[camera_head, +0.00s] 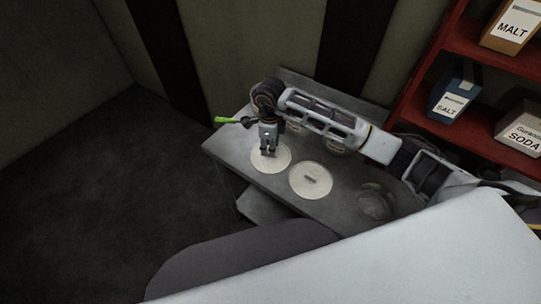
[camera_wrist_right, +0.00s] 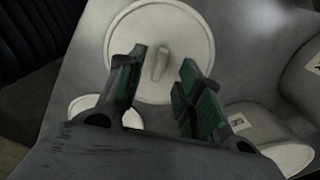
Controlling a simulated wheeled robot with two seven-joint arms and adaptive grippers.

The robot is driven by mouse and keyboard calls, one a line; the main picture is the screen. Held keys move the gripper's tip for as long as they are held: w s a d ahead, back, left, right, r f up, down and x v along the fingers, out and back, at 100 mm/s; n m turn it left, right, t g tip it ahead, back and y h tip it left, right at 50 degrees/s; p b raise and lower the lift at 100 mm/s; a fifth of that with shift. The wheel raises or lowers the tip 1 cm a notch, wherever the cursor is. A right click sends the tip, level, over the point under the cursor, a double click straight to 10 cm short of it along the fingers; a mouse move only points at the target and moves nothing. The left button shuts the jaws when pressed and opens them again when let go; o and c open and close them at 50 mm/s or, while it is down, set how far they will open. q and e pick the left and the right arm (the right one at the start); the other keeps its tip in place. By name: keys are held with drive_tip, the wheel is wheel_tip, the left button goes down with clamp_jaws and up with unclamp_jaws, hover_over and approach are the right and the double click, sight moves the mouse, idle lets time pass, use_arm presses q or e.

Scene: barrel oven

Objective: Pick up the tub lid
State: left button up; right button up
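Two round, pale discs lie on the grey table in the head view. One pale disc (camera_head: 271,162) is under my right gripper (camera_head: 268,150), which hides part of it. The other pale disc (camera_head: 311,181), with a small bar handle in its middle, lies to the right. In the right wrist view a round pale lid (camera_wrist_right: 190,40) with an upright handle (camera_wrist_right: 159,61) lies beyond my fingertips (camera_wrist_right: 162,66). The fingers are apart with nothing between them. I cannot tell which head-view disc this lid is. My left gripper is out of view.
Labelled jars (camera_wrist_right: 295,150) stand at the right in the right wrist view. A glassy round object (camera_head: 375,202) is at the right of the table (camera_head: 340,212). A green-handled thing (camera_head: 226,120) is by the left edge. Red shelves (camera_head: 470,140) stand at right.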

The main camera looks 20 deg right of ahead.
sight(267, 165)
drive_tip(key=shift+f, duration=1.5)
drive_tip(key=shift+c, duration=0.3)
clamp_jaws()
